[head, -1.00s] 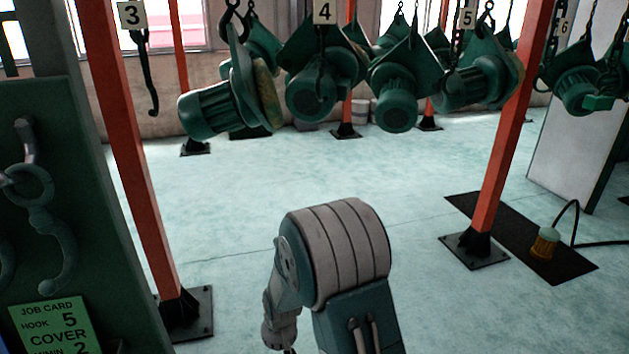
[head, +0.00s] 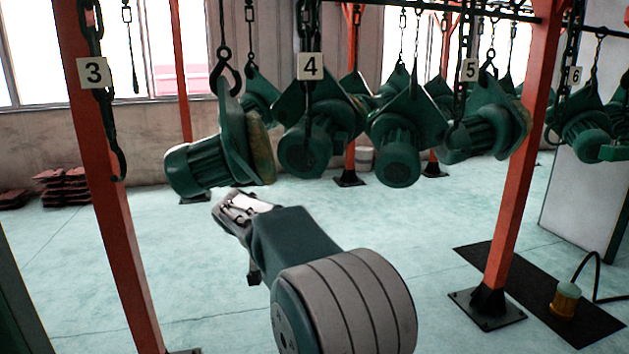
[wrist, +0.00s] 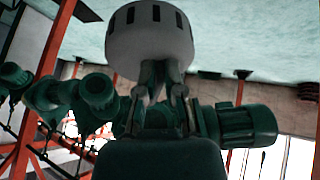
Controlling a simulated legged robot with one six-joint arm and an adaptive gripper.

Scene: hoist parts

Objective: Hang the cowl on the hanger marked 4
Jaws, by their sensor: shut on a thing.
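The cowl (wrist: 150,38) is a pale grey-white round cup with dark slots around its side, at the top of the wrist view. My gripper (wrist: 162,82) is shut on its near edge. In the head view my arm reaches forward and up, and I cannot make out the cowl there. The plate marked 4 (head: 310,66) hangs on a chain at upper centre. Its dark hook (head: 307,135) hangs below, hard to see against a green motor behind it. My arm's far end is lower and left of that hook, apart from it.
Several green motors (head: 398,150) hang in a row around and behind the hook. One motor (head: 205,165) hangs left of 4, close above my arm. The hanger marked 3 (head: 95,72) is at left. Red posts (head: 520,150) stand left and right. The floor between is clear.

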